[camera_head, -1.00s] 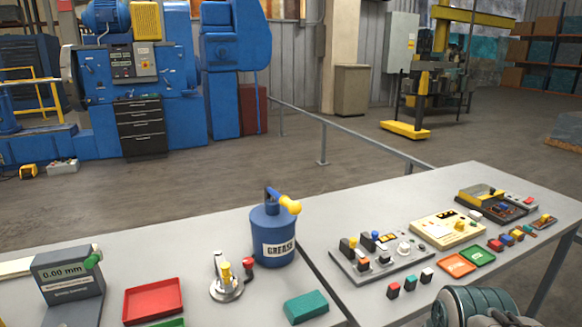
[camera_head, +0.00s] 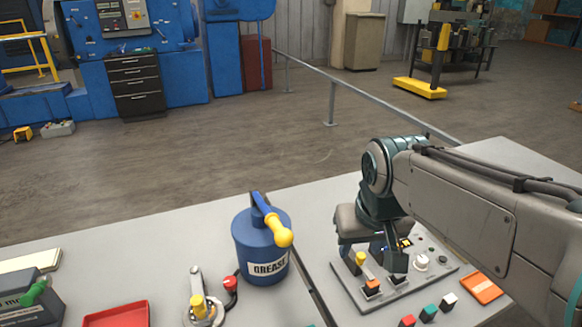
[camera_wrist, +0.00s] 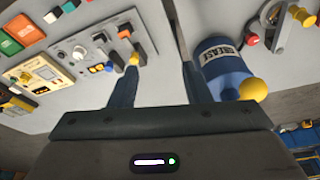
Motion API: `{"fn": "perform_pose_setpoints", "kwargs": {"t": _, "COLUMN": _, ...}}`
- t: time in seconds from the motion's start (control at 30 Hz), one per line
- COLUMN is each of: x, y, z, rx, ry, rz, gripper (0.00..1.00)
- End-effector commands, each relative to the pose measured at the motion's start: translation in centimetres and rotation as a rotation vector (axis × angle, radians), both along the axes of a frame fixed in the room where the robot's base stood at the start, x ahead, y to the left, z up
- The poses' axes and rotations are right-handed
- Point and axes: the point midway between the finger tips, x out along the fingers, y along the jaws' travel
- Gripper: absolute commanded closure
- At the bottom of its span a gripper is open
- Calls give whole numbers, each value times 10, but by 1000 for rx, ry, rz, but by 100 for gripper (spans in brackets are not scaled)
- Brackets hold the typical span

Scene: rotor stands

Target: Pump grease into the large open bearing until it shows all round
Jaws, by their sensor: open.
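The blue grease pump (camera_head: 262,252), a drum labelled GREASE with a blue lever and yellow knob, stands upright on the bench left of my gripper. It also shows in the wrist view (camera_wrist: 222,68). My gripper (camera_head: 372,262) is open and empty above the grey switch panel, apart from the pump. In the wrist view its two fingers (camera_wrist: 158,72) point at the bench with the panel and pump on either side. A round metal fixture (camera_head: 205,315) with a lever and a yellow knob sits left of the pump, beside a red knob. I cannot make out a large open bearing.
The grey switch panel (camera_head: 437,268) carries knobs and levers under my gripper. Small coloured blocks and an orange tray (camera_head: 482,287) lie at its front right. A red tray (camera_head: 115,315) is at the front left. A railing (camera_head: 332,105) runs behind the bench.

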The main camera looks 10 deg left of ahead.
Motion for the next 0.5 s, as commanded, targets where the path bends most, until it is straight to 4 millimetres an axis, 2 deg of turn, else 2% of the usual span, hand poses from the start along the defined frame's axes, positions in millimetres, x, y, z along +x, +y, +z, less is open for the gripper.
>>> {"fn": "perform_pose_setpoints", "kwargs": {"t": 0.03, "x": 12, "y": 29, "z": 22, "rx": 0, "ry": 0, "rz": 63, "gripper": 56}}
{"fn": "perform_pose_setpoints", "kwargs": {"t": 0.1, "x": 22, "y": 63, "z": 40, "rx": 3, "ry": -2, "rz": 127, "gripper": 56}}
{"fn": "perform_pose_setpoints", "kwargs": {"t": 0.23, "x": 31, "y": 114, "z": 62, "rx": 8, "ry": -5, "rz": 216, "gripper": 56}}
{"fn": "perform_pose_setpoints", "kwargs": {"t": 0.37, "x": 33, "y": 140, "z": 72, "rx": 13, "ry": -8, "rz": 260, "gripper": 56}}
{"fn": "perform_pose_setpoints", "kwargs": {"t": 0.5, "x": 35, "y": 147, "z": 70, "rx": 13, "ry": -8, "rz": 269, "gripper": 56}}
